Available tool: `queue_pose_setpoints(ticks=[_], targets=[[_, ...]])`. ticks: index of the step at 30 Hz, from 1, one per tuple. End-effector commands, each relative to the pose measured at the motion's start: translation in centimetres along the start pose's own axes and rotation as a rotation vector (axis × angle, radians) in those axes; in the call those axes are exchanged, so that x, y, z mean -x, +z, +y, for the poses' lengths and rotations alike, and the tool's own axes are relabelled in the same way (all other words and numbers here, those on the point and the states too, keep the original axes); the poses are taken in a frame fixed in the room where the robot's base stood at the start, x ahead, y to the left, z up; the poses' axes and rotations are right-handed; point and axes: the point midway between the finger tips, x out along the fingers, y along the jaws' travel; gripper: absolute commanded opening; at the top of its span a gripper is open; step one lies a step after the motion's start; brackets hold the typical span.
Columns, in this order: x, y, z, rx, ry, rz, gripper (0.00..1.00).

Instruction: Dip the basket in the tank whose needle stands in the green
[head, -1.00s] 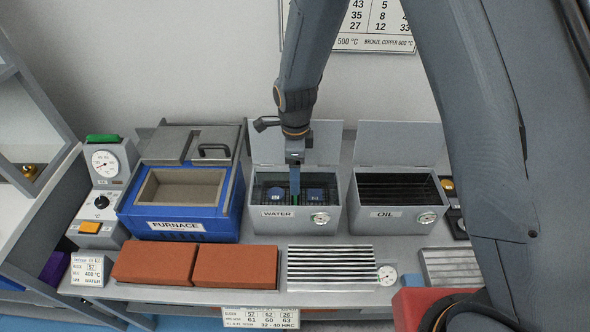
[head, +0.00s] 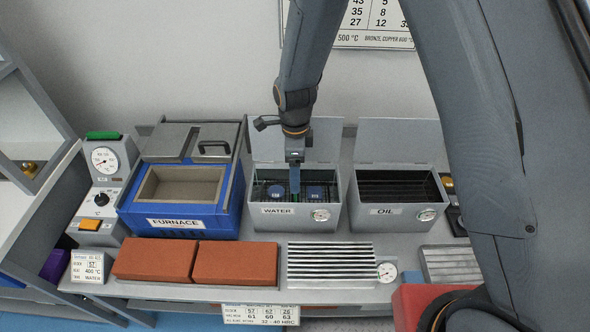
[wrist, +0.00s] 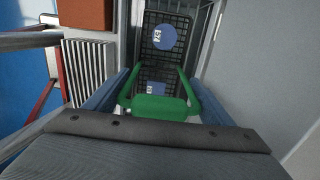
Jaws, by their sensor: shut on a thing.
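My gripper (head: 295,178) is shut on the green handle (wrist: 160,106) of a dark mesh basket (wrist: 181,28). It points down into the open grey tank marked WATER (head: 296,226). The basket sits inside that tank, with blue round pieces (head: 277,191) in it on both sides of the gripper. The tank marked OIL (head: 385,227) stands open to the right, dark inside with no basket seen. Each tank has a round dial, the water dial (head: 320,215) and the oil dial (head: 427,215); their needles are too small to read.
A blue furnace (head: 225,205) stands left of the water tank. Two red-brown bricks (head: 235,264) and a ribbed metal rack (head: 330,268) with a dial (head: 387,272) lie in front. Raised lids (head: 325,140) stand behind the tanks. A grey control unit (head: 101,190) is at far left.

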Motion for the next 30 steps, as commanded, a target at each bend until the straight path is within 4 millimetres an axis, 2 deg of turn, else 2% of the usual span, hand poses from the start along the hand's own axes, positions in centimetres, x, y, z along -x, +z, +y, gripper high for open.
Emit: queue_pose_setpoints(ticks=[3,30], targets=[[1.4,0.1,-0.1,0.000,-0.003,-0.001,0.26],[8.5,0.0,0.0,0.000,-0.003,-0.001,0.26]])
